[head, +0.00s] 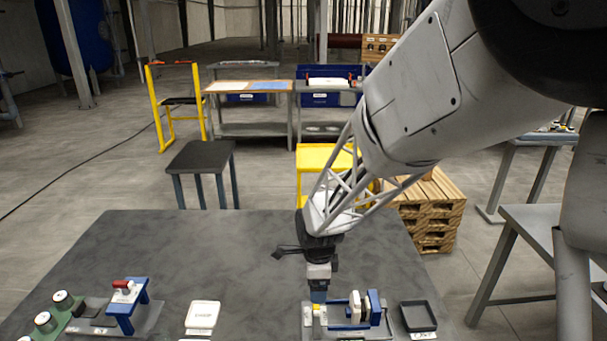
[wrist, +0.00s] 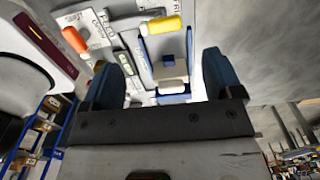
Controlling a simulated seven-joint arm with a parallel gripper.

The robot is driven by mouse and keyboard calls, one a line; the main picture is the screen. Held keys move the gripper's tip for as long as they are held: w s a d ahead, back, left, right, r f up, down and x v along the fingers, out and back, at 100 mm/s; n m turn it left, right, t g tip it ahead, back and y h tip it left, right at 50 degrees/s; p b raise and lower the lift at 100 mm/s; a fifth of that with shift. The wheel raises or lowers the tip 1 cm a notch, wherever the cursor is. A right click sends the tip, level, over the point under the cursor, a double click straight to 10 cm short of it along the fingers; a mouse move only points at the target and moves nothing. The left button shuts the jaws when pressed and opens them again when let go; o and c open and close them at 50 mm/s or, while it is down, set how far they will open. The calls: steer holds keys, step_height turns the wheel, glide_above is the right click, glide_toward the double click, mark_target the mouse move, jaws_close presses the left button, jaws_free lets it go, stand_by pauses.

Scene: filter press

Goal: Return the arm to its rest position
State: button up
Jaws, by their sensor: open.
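My gripper (head: 319,297) points down at the front of the dark table (head: 200,250), just at the left end of a grey fixture with blue and white upright parts (head: 365,306). In the wrist view my gripper (wrist: 160,64) has its two dark blue fingers wide apart, with nothing held between them. Beyond the fingers I see a blue-and-white part (wrist: 168,62), a yellow piece (wrist: 163,24) and an orange piece (wrist: 75,39). Whether the fingertips touch the fixture cannot be told.
A black tray (head: 434,316) sits right of the fixture. A white dish (head: 203,311) is to the left, then a blue stand (head: 140,292) with a red-topped part and a green block with round knobs (head: 60,297). The table's middle and back are clear. A stool (head: 200,155) stands behind.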

steer(key=s+d+r+n+t, duration=0.1)
steer(key=s+d+r+n, duration=0.35)
steer(key=r, duration=0.25)
steer(key=s+d+r+n, duration=0.4)
steer(key=s+r, duration=0.2)
steer(key=r, duration=0.1)
steer(key=s+d+r+n, duration=0.2)
steer(key=s+r+n, duration=0.1)
steer(key=s, duration=0.4)
steer(key=s+d+r+n+t, duration=0.1)
steer(key=s+d+r+n, duration=0.2)
steer(key=s+n, duration=0.3)
steer(key=shift+s+r+t, duration=0.3)
steer(key=shift+s+r, duration=0.05)
steer(key=shift+s, duration=0.35)
